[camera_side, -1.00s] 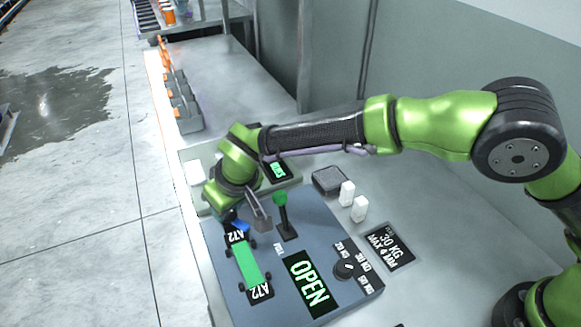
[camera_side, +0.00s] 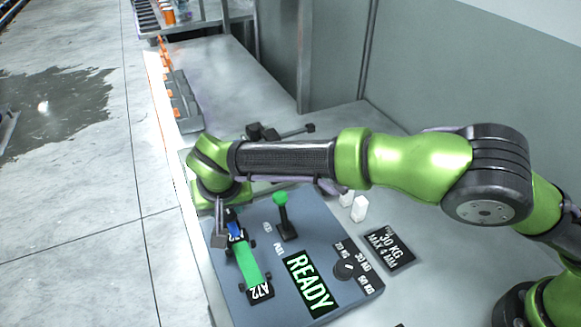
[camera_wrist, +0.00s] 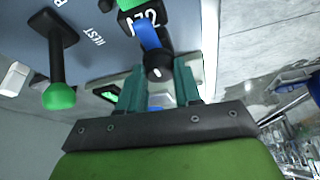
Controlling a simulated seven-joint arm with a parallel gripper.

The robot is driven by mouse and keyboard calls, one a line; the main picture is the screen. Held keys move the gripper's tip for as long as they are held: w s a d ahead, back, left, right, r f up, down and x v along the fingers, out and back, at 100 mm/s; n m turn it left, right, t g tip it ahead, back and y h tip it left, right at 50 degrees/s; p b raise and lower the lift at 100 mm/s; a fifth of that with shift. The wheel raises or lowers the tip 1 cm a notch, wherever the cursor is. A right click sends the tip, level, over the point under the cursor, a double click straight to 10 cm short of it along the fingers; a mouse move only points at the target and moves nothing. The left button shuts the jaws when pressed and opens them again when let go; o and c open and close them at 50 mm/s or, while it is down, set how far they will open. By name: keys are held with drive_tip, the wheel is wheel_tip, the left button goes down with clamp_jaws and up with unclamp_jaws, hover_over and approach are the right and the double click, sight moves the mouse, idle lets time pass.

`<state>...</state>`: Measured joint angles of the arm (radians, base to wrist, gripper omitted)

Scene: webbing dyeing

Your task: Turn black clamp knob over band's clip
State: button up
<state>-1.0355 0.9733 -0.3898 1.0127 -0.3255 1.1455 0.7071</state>
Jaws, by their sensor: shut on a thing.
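The black clamp knob (camera_wrist: 158,67), with a white mark on its end, sits between my gripper's two fingers (camera_wrist: 159,84) in the wrist view. My gripper (camera_side: 220,238) is shut on it. In the side view the knob is hidden behind the fingers. A blue piece (camera_wrist: 148,35) runs from the knob toward the black AT2 block (camera_wrist: 143,17); it also shows in the side view (camera_side: 235,232). The green band (camera_side: 248,264) lies on the blue-grey board, its far end beside the blue piece. I cannot make out the band's clip separately.
A green-knobbed lever (camera_side: 283,212) stands right of the band, close to my wrist. The board's display (camera_side: 311,287) reads READY. A black dial (camera_side: 346,270) with KG labels and two white blocks (camera_side: 359,208) are farther right.

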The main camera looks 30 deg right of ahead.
idle(0.3)
drive_tip(key=o, duration=1)
drive_tip(key=shift+o, duration=0.2)
drive_tip(key=shift+r, duration=0.1)
drive_tip(key=v, duration=1.6)
drive_tip(key=shift+s+r, duration=0.2)
drive_tip(key=shift+r, duration=0.1)
